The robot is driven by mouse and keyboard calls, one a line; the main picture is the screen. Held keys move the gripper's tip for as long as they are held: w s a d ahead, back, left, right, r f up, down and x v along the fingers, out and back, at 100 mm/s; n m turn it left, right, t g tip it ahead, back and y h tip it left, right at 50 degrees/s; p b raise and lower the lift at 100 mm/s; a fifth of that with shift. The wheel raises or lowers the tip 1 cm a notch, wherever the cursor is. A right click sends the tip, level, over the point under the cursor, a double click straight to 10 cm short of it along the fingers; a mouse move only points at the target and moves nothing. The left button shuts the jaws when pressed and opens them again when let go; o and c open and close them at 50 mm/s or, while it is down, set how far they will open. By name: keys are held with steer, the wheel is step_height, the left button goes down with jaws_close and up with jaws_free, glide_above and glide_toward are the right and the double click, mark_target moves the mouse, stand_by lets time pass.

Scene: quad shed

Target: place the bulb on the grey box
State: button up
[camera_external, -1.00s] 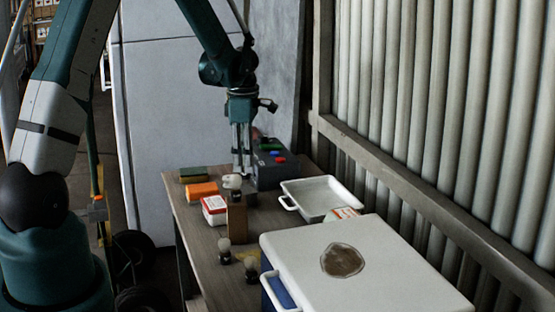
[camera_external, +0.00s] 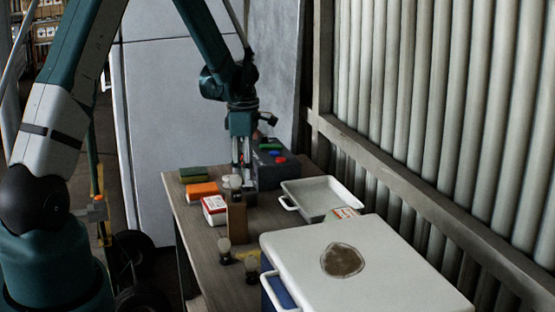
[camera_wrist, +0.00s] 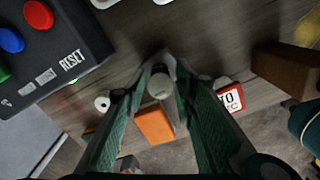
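The dark grey box (camera_external: 275,172) with coloured buttons stands at the back of the table; it fills the left of the wrist view (camera_wrist: 62,38). My gripper (camera_external: 241,172) points down beside it, low over the table. In the wrist view, my gripper's fingers (camera_wrist: 160,88) stand on either side of a pale bulb (camera_wrist: 160,84), with what look like narrow gaps. The external view shows a bulb (camera_external: 235,183) at the top of a brown block (camera_external: 237,217); I cannot tell whether it stands on or behind it. Other bulbs stand nearer, at the front (camera_external: 225,246) and to its right (camera_external: 251,264).
An orange block (camera_external: 202,189), a green-and-yellow sponge (camera_external: 193,174) and a red-and-white box (camera_external: 213,207) lie left of my gripper. A white tray (camera_external: 290,199) is to the right. A large white-lidded cooler (camera_external: 400,265) fills the front right.

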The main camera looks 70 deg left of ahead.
steer(key=shift+o, duration=0.5)
steer(key=shift+r, duration=0.15)
step_height(320, 180, up, 12)
steer(key=p, duration=0.1)
stand_by(0.5)
stand_by(0.6)
steer(key=d+r+m+t, duration=0.1)
steer(key=d+r+m, duration=0.4)
steer(key=d, duration=0.5)
steer(key=w+d+r+m+t+y, duration=0.1)
steer(key=d+r+m, duration=0.4)
steer(key=d, duration=0.4)
steer(key=d+r+m+t, duration=0.1)
steer(key=d+r+m, duration=0.4)
steer(key=d, duration=0.5)
steer(key=s+d+r+m+t, duration=0.1)
steer(key=s+d+m, duration=0.3)
steer(key=d, duration=0.4)
steer(key=s+d+r+m+t, duration=0.1)
steer(key=s+d+m, duration=0.4)
steer(key=d, duration=0.3)
steer(key=s+d+r+m+t+h, duration=0.1)
steer(key=s+d+m+t, duration=0.1)
steer(key=s+d+m, duration=0.3)
steer(key=d+m, duration=0.1)
steer(key=d, duration=0.3)
steer(key=shift+r+m, duration=0.25)
steer(key=shift+m, duration=0.05)
